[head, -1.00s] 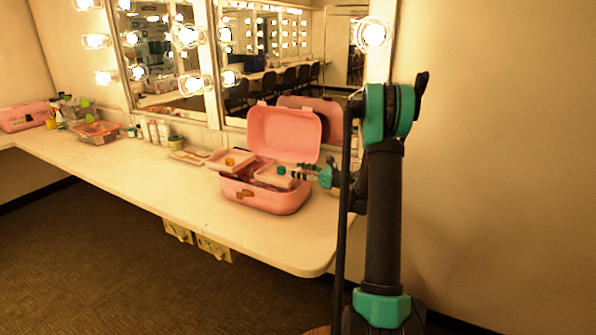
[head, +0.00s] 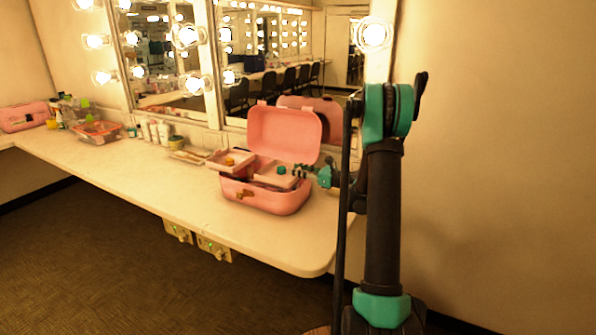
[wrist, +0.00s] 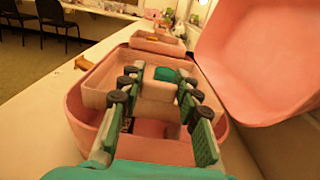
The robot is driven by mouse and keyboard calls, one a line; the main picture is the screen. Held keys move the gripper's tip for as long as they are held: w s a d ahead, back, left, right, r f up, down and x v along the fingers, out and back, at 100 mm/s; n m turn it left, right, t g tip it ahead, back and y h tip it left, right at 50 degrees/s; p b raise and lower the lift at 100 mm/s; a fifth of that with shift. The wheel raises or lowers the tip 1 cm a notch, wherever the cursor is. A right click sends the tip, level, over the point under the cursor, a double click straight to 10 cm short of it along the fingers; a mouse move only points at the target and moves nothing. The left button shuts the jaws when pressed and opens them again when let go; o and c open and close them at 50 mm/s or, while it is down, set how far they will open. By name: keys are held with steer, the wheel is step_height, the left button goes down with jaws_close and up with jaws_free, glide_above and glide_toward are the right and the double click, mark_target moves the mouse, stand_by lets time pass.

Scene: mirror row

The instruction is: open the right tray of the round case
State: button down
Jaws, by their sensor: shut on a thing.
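The round pink case (head: 262,196) stands on the counter with its lid (head: 284,135) raised. In the wrist view its lid (wrist: 265,60) leans up at the right. The left tray (head: 228,162) is out over the case's left side and holds a small orange item. The right tray (head: 270,179) sits over the case's right part, with a teal item (head: 281,170) in it. My gripper (head: 298,172) reaches in from the right. In the wrist view my gripper (wrist: 153,88) is shut on the right tray (wrist: 93,98), its fingers partly hiding the tray.
A mirror with lit bulbs stands behind the case. Small bottles (head: 155,131), a clear bin (head: 97,132) and another pink case (head: 24,117) are farther left on the counter (head: 150,180). The counter in front of the case is clear. A bare wall is at the right.

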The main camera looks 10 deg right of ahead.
steer(key=v, duration=0.9)
steer(key=shift+s+d, duration=0.2)
steer(key=shift+d, duration=0.1)
steer(key=c, duration=1)
jaws_free()
steer(key=shift+c, duration=0.2)
steer(key=v, duration=1.2)
